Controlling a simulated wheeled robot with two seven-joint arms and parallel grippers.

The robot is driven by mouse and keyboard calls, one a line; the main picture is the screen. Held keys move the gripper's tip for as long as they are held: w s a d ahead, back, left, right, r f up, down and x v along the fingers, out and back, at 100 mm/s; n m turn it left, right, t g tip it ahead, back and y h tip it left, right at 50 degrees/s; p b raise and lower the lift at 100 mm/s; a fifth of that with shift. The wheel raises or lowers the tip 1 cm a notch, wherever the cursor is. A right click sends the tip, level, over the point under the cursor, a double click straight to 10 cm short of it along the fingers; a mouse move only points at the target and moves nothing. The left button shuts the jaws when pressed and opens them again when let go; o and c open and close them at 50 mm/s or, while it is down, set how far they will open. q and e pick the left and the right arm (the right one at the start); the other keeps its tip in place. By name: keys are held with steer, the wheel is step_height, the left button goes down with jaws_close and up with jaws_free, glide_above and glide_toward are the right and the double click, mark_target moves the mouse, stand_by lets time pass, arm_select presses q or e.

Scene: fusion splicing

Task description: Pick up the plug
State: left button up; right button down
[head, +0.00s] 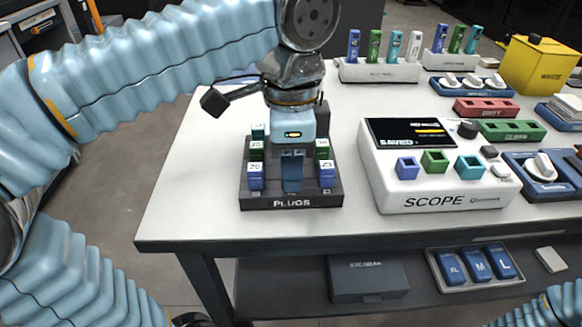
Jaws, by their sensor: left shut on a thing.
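The black plug rack marked PLUGS (262,203) stands at the front left of the white table. My left gripper (292,154) points down over the middle of the rack. It is shut on a blue plug (292,175) in the middle of the front row. I cannot tell whether this plug is clear of the rack. Blue plugs with white labels stand at the front left (255,179) and front right (327,177). Green plugs (256,150) and a teal one stand behind. The gripper hides the rack's middle. My right gripper is out of view.
A white SCOPE unit (432,198) stands close to the right of the rack. A white holder (378,71) with several upright coloured pieces is behind. A yellow box (536,68) and coloured trays fill the right. The table's left part (190,190) is clear.

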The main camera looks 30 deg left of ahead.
arm_select(q)
steer(key=shift+r, duration=0.4)
steer(key=r, duration=0.1)
steer(key=r+p, duration=0.1)
steer(key=r, duration=0.1)
steer(key=shift+d, duration=0.2)
steer(key=s+d+r+p, duration=0.2)
steer(key=s+d+r, duration=0.5)
steer(key=d+r, duration=0.2)
steer(key=d, duration=0.2)
steer(key=shift+d+p, duration=0.35)
